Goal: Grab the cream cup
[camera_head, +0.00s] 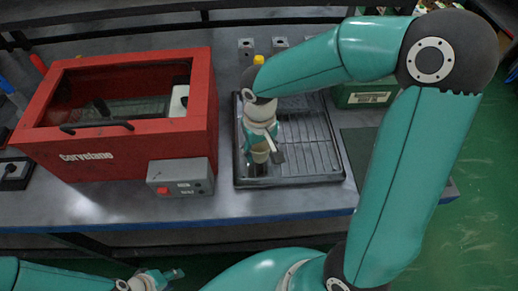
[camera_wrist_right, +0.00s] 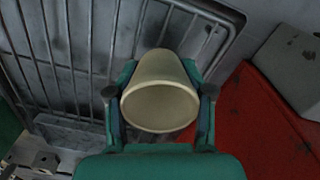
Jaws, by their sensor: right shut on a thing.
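The cream cup (camera_wrist_right: 160,92) sits between the two fingers of my right gripper (camera_wrist_right: 160,100) in the right wrist view, with a finger against each side. In the head view the cup (camera_head: 260,152) is small and partly covered by my right gripper (camera_head: 266,148), which is over the left part of the wire rack tray. The right gripper is shut on the cup. I cannot tell whether the cup touches the tray. My left gripper (camera_head: 165,277) is at the bottom left of the head view, below the table's front edge, and too small to read clearly.
A red box with a clear window (camera_head: 115,140) stands left of the tray, with a grey button box (camera_head: 180,177) at its front. The black tray with a wire rack (camera_head: 315,165) lies under my right arm. A green box (camera_head: 362,96) stands behind right.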

